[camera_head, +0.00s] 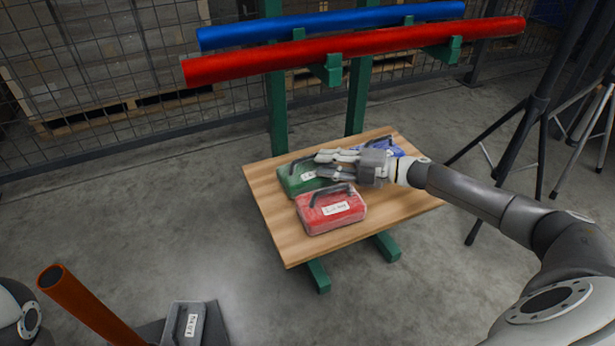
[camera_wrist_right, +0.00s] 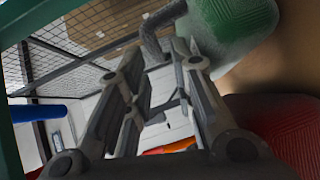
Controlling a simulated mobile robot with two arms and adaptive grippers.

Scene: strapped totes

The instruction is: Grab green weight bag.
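The green weight bag (camera_head: 297,180) lies on the wooden table top, with a dark handle and a white label. My right gripper (camera_head: 320,165) reaches over it from the right and partly covers it. In the right wrist view, the green bag (camera_wrist_right: 230,25) is at the top right. Its grey handle (camera_wrist_right: 152,42) shows by the fingertips of the right gripper (camera_wrist_right: 163,65). The fingers are apart, and I see no firm contact with the handle. My left gripper is out of view.
A red weight bag (camera_head: 332,209) lies just in front of the green one. A blue bag (camera_head: 392,150) is behind my right gripper. Red (camera_head: 350,48) and blue (camera_head: 330,22) tubes rest on the green rack above. Black tripod legs (camera_head: 538,105) stand at right.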

